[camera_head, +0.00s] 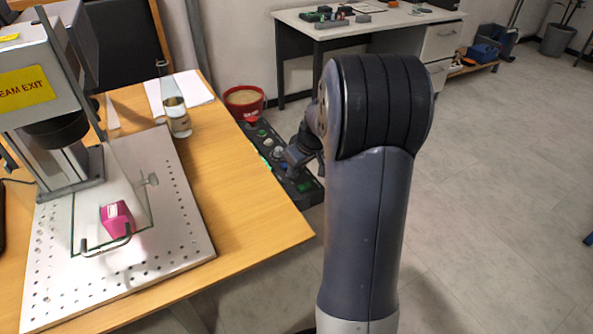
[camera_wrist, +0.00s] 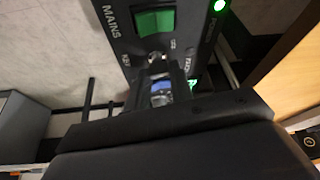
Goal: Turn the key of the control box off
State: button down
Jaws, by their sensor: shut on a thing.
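The control box (camera_head: 265,137) is a long black panel with several buttons beside the wooden table in the head view. In the wrist view its black face (camera_wrist: 120,50) shows a MAINS label, a green rocker switch and a lit green lamp. My gripper (camera_head: 297,157) is at the near part of the box, partly covered by my arm. In the wrist view my gripper (camera_wrist: 160,88) is over the key switch (camera_wrist: 155,57), just below the green rocker. It is shut on the key, which is mostly hidden between the fingers, so its angle cannot be told.
The wooden table (camera_head: 240,190) holds the laser marker (camera_head: 35,95), a metal plate with a magenta block (camera_head: 116,219), and a glass flask (camera_head: 175,110). A red pot (camera_head: 244,103) stands by the box.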

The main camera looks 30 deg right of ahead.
jog(key=n+y, duration=0.1)
jog(key=n, duration=0.2)
jog(key=n+g+y+b, duration=0.1)
jog(key=n, duration=0.2)
jog(key=shift+d, duration=0.2)
jog(key=shift+n, duration=0.3)
jog(key=c, duration=1.2)
grip_release()
jog(key=shift+c, duration=0.2)
jog(key=shift+r, duration=0.1)
jog(key=p+v, duration=0.2)
jog(key=v, duration=0.8)
jog(key=shift+r, duration=0.3)
jog(key=shift+w+d, duration=0.15)
